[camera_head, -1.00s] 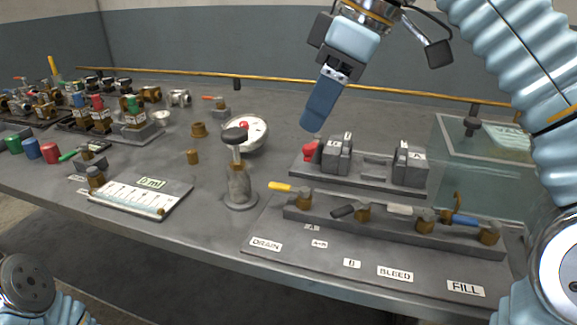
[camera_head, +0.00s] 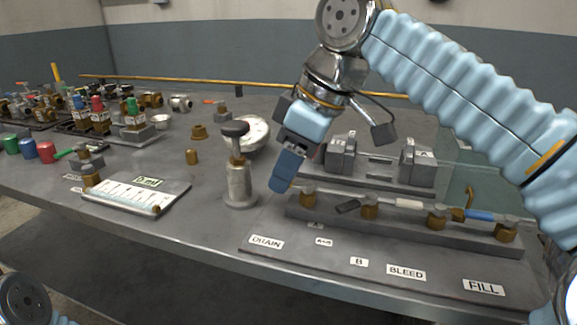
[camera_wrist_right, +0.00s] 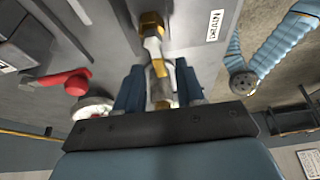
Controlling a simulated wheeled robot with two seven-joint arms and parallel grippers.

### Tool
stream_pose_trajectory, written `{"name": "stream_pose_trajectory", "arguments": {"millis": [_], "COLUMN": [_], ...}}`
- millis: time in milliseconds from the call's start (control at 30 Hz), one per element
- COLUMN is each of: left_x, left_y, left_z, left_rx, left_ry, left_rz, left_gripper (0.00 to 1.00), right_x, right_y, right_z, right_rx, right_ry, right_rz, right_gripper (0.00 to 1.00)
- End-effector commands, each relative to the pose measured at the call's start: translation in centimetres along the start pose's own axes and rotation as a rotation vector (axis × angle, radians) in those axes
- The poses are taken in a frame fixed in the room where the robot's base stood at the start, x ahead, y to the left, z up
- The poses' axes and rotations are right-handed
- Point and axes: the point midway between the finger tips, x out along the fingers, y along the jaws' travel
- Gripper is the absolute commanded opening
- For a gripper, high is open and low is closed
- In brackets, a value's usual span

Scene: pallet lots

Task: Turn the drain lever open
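The drain lever is the yellow handle at the left end of the valve row. In the head view my right gripper (camera_head: 282,180) covers it, and its brass valve body (camera_head: 308,198) shows just to the right. In the right wrist view the yellow lever (camera_wrist_right: 160,72) lies between the two fingers of my right gripper (camera_wrist_right: 160,92). The fingers stand apart on either side of it; firm contact cannot be made out. The DRAIN label (camera_head: 266,242) lies in front of the valve. My left gripper is out of view.
Other valves with black, white and blue (camera_head: 480,215) handles share the rail to the right. Behind stand grey blocks (camera_head: 340,152) and a clear tank. A hand pump (camera_head: 238,185) and a round gauge (camera_head: 250,137) stand to the left. A red lever (camera_wrist_right: 62,78) lies near the gripper.

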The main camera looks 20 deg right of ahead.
Motion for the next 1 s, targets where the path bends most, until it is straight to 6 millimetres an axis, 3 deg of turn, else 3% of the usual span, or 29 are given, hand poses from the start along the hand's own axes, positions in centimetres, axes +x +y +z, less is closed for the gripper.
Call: {"name": "stream_pose_trajectory", "arguments": {"millis": [33,233,667,1000], "left_x": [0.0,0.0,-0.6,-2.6], "left_y": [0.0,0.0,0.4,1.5], "left_z": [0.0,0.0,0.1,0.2], "left_rx": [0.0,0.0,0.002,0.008], "left_ry": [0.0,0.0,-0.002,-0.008], "left_rz": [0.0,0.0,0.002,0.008], "left_gripper": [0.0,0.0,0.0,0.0], "right_x": [0.0,0.0,-0.2,-0.4], "right_y": [0.0,0.0,-0.1,-0.7], "right_z": [0.0,0.0,0.0,0.0], "right_rx": [0.0,0.0,-0.043,-0.261], "right_ry": [0.0,0.0,-0.001,-0.002], "right_rz": [0.0,0.0,-0.02,-0.112], "right_gripper": [0.29,0.0,0.0,0.0]}}
